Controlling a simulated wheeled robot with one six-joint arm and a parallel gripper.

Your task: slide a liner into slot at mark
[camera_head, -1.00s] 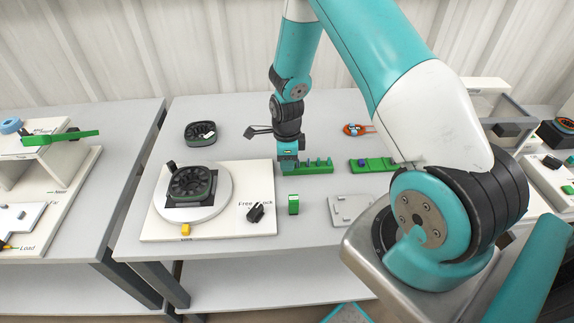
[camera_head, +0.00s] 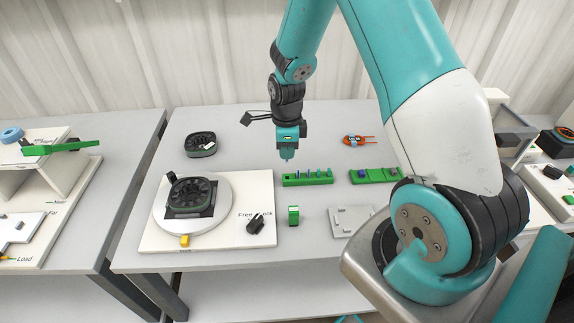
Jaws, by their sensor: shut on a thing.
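My gripper (camera_head: 287,154) is shut just above the left end of a green rack (camera_head: 300,182) with several small upright pieces in it. It holds a small liner, barely visible at the fingertips. The slotted black ring (camera_head: 190,192), a stator, sits in a dark holder on a white round turntable (camera_head: 222,204), left of my gripper. Its slots and any mark on it are too small to tell apart.
The turntable stands on a white board with a yellow piece (camera_head: 184,240) at its front and a black clip (camera_head: 255,226) at right. A green block (camera_head: 293,215), a grey plate (camera_head: 350,220) and a second green rack (camera_head: 374,176) lie nearby. Another ring (camera_head: 200,143) lies behind.

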